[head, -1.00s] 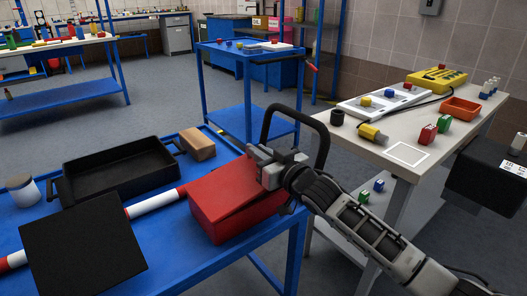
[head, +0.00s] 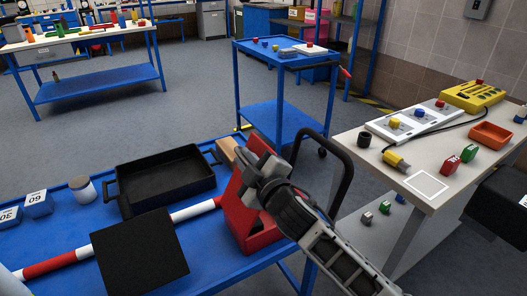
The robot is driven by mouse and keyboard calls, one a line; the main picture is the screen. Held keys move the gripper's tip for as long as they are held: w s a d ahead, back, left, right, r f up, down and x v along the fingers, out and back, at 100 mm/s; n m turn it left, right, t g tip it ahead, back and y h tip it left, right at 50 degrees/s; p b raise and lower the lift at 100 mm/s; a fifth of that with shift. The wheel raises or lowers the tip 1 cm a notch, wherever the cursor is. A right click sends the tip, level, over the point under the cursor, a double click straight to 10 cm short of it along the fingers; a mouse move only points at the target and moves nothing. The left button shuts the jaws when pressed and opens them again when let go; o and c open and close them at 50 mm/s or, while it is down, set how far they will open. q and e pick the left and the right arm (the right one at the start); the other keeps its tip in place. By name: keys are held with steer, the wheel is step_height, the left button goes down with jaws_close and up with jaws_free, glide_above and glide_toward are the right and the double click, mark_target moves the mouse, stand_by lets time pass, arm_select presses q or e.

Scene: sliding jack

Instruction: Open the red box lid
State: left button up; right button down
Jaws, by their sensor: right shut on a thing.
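The red box (head: 262,240) stands at the right end of the blue cart top, partly hidden by my right arm. Its red lid (head: 233,190) is raised and tilted steeply above the box, so the box is at least partly open. My right gripper (head: 258,163) is shut on the upper part of the lid. Its fingers and arm hide part of the lid and most of the box opening. My left gripper is not in view.
A black tray (head: 165,182) and a flat black square (head: 140,255) are left of the box. A red and white bar (head: 195,211) runs along the cart. A brown block (head: 226,150) sits just behind the lid. The cart's black handle (head: 347,180) rises right of my gripper.

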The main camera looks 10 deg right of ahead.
steer(key=shift+s+a+r+n+p, duration=0.15)
steer(key=shift+s+a+n, duration=0.2)
steer(key=shift+a+n, duration=0.45)
steer(key=shift+s+a+n+p, duration=0.15)
steer(key=shift+s+a+n, duration=0.25)
steer(key=shift+a, duration=0.65)
steer(key=shift+s+a+r+n+p, duration=0.15)
steer(key=shift+s+a+n, duration=0.15)
steer(key=shift+a+n, duration=0.5)
steer(key=shift+a+f, duration=0.1)
steer(key=shift+a, duration=0.05)
steer(key=c, duration=1.5)
jaws_free()
steer(key=shift+o, duration=0.2)
steer(key=v, duration=1.6)
